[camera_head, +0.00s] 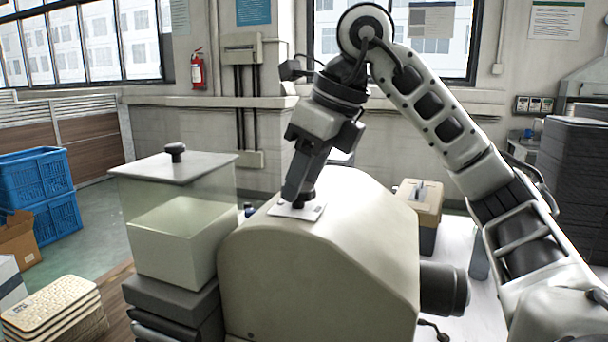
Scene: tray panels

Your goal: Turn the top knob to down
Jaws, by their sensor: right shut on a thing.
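A large cream machine housing (330,270) with a rounded top stands in the middle of the camera_head view. A small pale plate (313,212) lies on its top, and a dark knob (306,199) stands on this plate. My right gripper (303,196) reaches down from above and is shut on the knob. The fingers cover most of the knob, so its pointing direction cannot be told. My left gripper is not in view.
A clear box with a lid (185,167) and black knob stands left of the housing. A dark cylinder (443,289) sticks out at its right. A beige case (420,198) stands behind. Blue crates (35,180) and stacked panels (52,303) are at the left.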

